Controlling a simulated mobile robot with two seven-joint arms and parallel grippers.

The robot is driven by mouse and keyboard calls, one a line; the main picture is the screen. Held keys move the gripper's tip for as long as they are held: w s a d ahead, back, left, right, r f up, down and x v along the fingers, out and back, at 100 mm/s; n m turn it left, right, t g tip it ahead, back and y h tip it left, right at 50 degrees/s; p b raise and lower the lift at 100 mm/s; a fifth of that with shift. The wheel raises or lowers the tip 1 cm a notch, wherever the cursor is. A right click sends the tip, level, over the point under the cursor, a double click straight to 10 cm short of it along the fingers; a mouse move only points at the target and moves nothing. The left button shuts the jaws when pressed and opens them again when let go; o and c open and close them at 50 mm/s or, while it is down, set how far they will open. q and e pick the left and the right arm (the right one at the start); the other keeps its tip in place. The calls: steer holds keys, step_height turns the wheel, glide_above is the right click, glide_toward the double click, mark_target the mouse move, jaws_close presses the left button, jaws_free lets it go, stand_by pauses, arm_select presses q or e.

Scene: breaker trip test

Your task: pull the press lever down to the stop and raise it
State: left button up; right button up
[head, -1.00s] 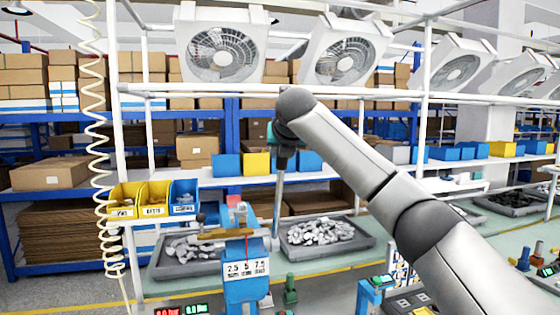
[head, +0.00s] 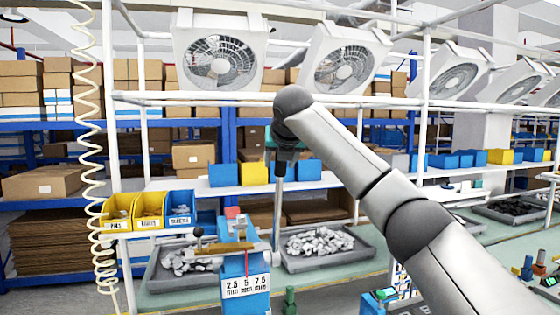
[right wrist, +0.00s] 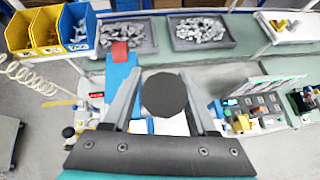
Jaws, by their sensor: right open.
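The blue press (head: 243,300) stands at bottom centre of the head view, with a white label reading 2.5, 5, 7.5. Its lever, a grey metal rod (head: 278,210), rises nearly upright beside it to my right gripper (head: 284,158). In the right wrist view a round black knob (right wrist: 164,95), seemingly the lever's top, appears between the two open fingers of the right gripper (right wrist: 162,72). I cannot tell whether the fingers touch it. The press body (right wrist: 122,75) shows partly below. My left gripper is not in view.
Grey trays of metal parts (head: 345,259) lie behind the press. Yellow and blue bins (head: 150,222) stand at left, near a coiled cream hose (head: 92,150). White frame posts and fans (head: 221,60) are above. Other small fixtures (right wrist: 245,120) stand to the right.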

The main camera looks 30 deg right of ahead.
steer(key=shift+s, duration=0.1)
steer(key=shift+s+a+r, duration=0.15)
steer(key=shift+s+r, duration=0.05)
steer(key=b+v, duration=0.3)
steer(key=v, duration=1.1)
steer(key=shift+s+r, duration=0.2)
